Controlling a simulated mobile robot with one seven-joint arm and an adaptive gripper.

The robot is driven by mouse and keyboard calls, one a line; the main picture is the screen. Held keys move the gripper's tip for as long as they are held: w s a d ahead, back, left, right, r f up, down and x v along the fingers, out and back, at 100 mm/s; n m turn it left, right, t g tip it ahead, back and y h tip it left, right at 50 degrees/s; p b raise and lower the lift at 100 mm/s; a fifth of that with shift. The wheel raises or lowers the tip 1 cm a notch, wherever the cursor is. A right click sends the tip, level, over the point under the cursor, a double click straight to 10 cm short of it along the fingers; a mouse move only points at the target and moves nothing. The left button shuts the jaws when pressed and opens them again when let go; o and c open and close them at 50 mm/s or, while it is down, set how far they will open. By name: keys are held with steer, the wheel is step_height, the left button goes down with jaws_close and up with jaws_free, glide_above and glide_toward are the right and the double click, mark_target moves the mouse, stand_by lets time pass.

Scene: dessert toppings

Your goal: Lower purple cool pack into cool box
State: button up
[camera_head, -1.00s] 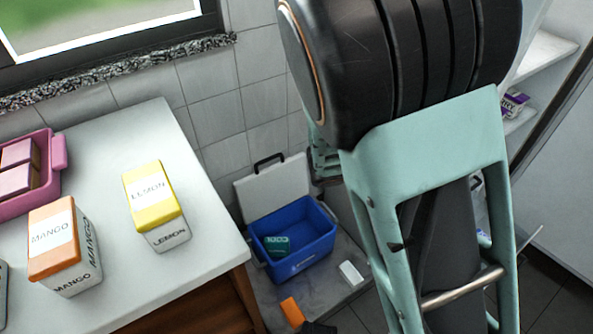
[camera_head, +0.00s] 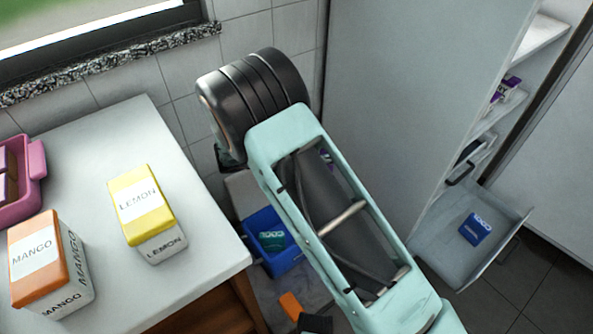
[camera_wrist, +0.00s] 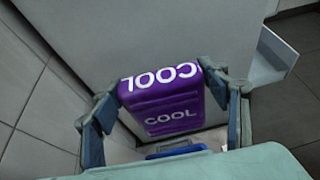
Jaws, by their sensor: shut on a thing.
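My gripper (camera_wrist: 163,98) is shut on the purple cool pack (camera_wrist: 165,105), which has white COOL lettering, and a finger stands on either side of it in the wrist view. My arm covers the box's right part. In the wrist view a blue edge (camera_wrist: 178,151) shows beyond the held pack.
The counter (camera_head: 205,235) holds a lemon box (camera_head: 140,205), a mango box (camera_head: 48,265) and a pink crate (camera_head: 36,165). A tall white cabinet (camera_head: 410,90) stands right, with an open drawer (camera_head: 447,255) holding a blue pack (camera_head: 475,229). An orange-handled object (camera_head: 291,305) lies low.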

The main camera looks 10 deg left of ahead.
steer(key=a+f+b, duration=0.3)
steer(key=f, duration=0.7)
steer(key=s+a+f+b, duration=0.1)
steer(key=a+f+b, duration=0.2)
steer(key=f, duration=0.7)
steer(key=shift+s+a, duration=0.3)
steer(key=shift+d, duration=0.1)
steer(key=shift+w+d, duration=0.5)
steer(key=shift+w, duration=0.05)
steer(key=shift+f, duration=0.1)
step_height(320, 180, down, 14)
steer(key=b, duration=0.1)
stand_by(2.0)
